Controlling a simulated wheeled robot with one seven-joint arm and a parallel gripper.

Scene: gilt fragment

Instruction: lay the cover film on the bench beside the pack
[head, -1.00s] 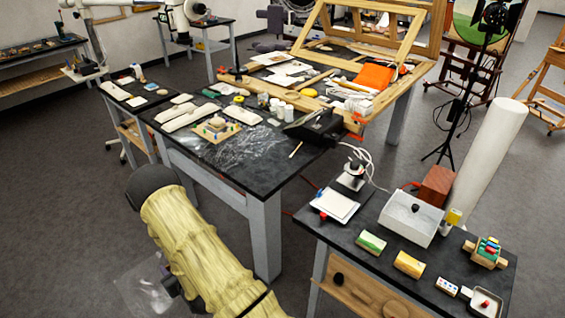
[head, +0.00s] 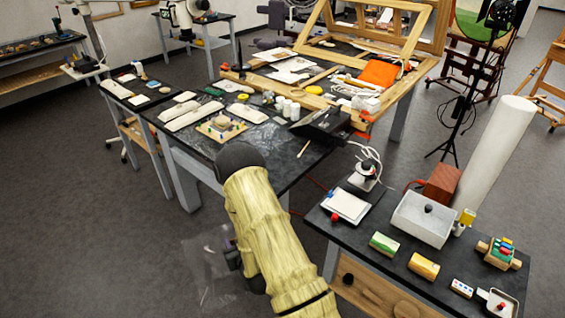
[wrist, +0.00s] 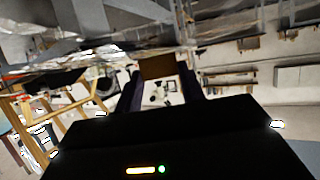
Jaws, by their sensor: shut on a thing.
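The cover film (head: 203,272) is a clear, crinkled sheet hanging low at the left of my arm in the head view. My gripper (head: 233,256) is partly hidden by my arm there. In the wrist view my gripper (wrist: 160,88) is shut on the film (wrist: 130,52), which spreads across the upper picture as streaky, see-through folds. The pack appears to be the square wooden board (head: 221,128) with a pale lump and coloured pegs. It sits on the dark bench (head: 290,160), beyond my arm. My gripper and the film are apart from it, on the near side over the floor.
Pale padded rolls (head: 190,116), white jars (head: 291,110) and a black device (head: 322,124) stand on the bench. A side table at right holds a white box (head: 423,220) and small blocks. My arm covers part of the bench's near edge. Floor at left is clear.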

